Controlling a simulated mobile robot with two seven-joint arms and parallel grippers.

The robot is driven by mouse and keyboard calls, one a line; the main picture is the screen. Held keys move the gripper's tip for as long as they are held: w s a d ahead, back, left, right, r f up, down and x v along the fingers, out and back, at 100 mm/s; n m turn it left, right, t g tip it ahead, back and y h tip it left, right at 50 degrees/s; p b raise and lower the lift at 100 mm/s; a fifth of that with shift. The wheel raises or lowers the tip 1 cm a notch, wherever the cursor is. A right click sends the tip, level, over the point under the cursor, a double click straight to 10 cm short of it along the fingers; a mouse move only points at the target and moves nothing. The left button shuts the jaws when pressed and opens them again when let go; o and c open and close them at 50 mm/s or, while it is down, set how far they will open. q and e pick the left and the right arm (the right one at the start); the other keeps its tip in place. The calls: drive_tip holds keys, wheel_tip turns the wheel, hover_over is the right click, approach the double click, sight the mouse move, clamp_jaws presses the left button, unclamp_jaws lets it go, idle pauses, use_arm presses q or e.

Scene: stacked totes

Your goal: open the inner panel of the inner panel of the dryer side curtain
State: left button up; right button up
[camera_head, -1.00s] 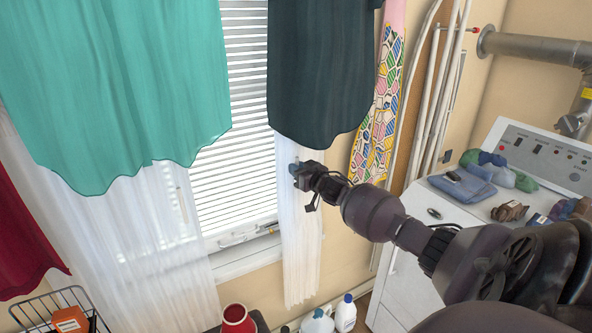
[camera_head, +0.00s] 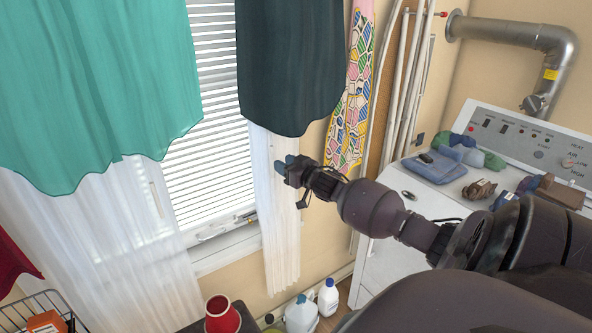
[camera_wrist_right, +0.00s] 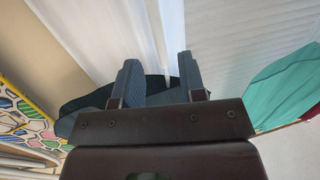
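The dryer-side inner panel is a narrow white sheer curtain (camera_head: 281,250) hanging below a dark teal outer curtain (camera_head: 288,70) at the window's right side. My right gripper (camera_head: 281,164) is in front of the sheer's upper visible part, just below the dark hem. In the right wrist view, the gripper's blue-padded fingers (camera_wrist_right: 159,62) stand apart. White sheer cloth (camera_wrist_right: 105,35) lies beyond and between the fingertips; I cannot tell whether they touch it. Dark teal cloth shows behind the fingers. My left gripper is not in view.
A white dryer (camera_head: 385,280) with folded clothes stands at the right. A green curtain (camera_head: 95,90) and a wider white sheer (camera_head: 100,240) hang at the left. A red container (camera_head: 222,318) and bottles (camera_head: 328,297) stand below. A patterned cloth (camera_head: 352,110) hangs beside the dark curtain.

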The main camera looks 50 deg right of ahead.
drive_tip(key=shift+s+a, duration=0.15)
drive_tip(key=shift+s, duration=2.2)
